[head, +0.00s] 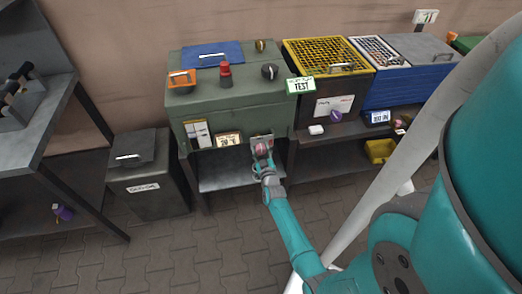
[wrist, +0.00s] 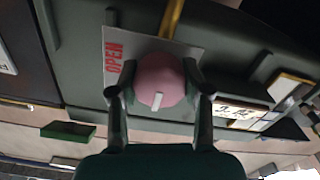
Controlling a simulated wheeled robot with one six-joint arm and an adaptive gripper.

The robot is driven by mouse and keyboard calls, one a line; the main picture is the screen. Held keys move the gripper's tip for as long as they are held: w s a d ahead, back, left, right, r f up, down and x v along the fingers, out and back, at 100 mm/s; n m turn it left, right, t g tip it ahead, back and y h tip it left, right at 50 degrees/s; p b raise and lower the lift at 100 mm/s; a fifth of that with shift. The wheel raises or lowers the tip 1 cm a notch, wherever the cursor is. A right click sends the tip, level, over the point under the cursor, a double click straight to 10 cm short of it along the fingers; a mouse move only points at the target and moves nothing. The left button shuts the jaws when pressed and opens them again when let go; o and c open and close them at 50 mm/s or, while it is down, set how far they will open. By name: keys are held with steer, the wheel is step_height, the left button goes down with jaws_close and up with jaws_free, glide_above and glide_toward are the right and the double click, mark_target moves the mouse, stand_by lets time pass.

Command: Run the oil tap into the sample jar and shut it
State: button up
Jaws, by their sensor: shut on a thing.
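My gripper (head: 264,158) is at the front of a green cabinet (head: 232,116), low on its right side. In the wrist view its fingers (wrist: 159,82) are closed on both sides of a round pink knob (wrist: 158,72) with a white mark, which I take to be the tap's handle. The knob sits on a grey plate (wrist: 195,52) lettered OPEN in red. The white mark points toward the bottom of the picture. A brass-coloured pipe (wrist: 173,16) runs from the plate's edge. I cannot make out a sample jar or any oil flow.
A dark shelf (head: 235,178) lies below the green cabinet. A lidded dark bin (head: 150,190) stands left of it. To the right are a yellow-grated unit (head: 329,58), a blue box (head: 408,88) and a small yellow bin (head: 380,150). The paved floor in front is clear.

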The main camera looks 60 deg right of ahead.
steer(key=o, duration=1.2)
steer(key=shift+c, duration=0.2)
steer(key=shift+a, duration=0.1)
steer(key=v, duration=1.1)
steer(key=shift+s+a, duration=0.25)
steer(key=shift+s, duration=0.1)
